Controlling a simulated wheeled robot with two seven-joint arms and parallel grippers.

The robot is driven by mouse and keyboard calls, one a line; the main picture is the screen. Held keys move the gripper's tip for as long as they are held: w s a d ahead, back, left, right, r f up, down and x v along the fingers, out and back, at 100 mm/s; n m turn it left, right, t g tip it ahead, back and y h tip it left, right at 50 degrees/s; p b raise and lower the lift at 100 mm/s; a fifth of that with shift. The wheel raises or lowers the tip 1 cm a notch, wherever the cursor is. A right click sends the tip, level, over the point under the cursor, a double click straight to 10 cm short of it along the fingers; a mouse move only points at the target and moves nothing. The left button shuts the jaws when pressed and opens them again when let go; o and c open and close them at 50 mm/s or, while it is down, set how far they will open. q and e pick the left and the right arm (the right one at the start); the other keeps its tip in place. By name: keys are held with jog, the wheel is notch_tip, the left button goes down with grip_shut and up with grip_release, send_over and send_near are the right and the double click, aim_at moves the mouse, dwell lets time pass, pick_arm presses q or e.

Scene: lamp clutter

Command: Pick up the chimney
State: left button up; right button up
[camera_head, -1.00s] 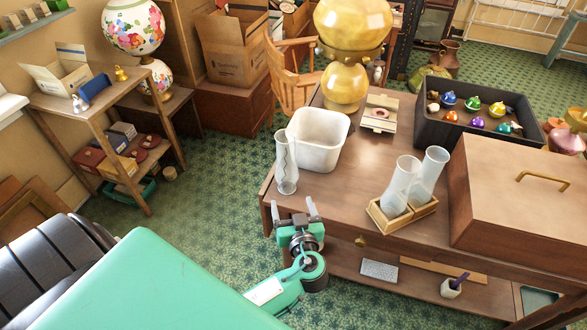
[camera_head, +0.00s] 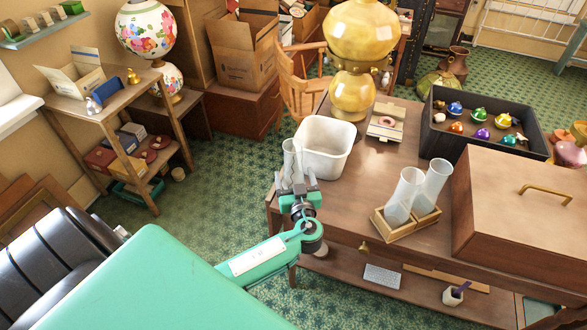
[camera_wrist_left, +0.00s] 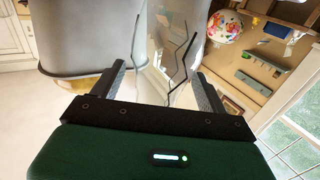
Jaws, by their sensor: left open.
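A clear glass chimney (camera_head: 291,158) with dark crack-like lines stands upright at the table's left edge, beside the white bin. My left gripper (camera_head: 296,183) is open at the chimney, its fingers on either side of the glass as seen from the head. In the left wrist view the chimney (camera_wrist_left: 168,45) fills the space between the two spread fingers, and its jagged dark lines show. Its lower part is hidden behind my gripper in the head view. I cannot tell whether a finger touches it. Two frosted chimneys (camera_head: 405,196) stand in a wooden rack (camera_head: 397,230). My right gripper is not in view.
The white bin (camera_head: 325,147) stands close behind and right of the chimney. A large yellow lamp (camera_head: 353,95), a wooden box (camera_head: 522,205) and a dark tray (camera_head: 480,146) of colourful small items occupy the table (camera_head: 350,205). Bare tabletop lies between bin and rack.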

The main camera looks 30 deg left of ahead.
pick_arm(q)
jog(key=shift+p+x, duration=0.3)
jog(key=shift+x, duration=1.25)
jog(key=c, duration=1.1)
jog(key=shift+c, duration=0.2)
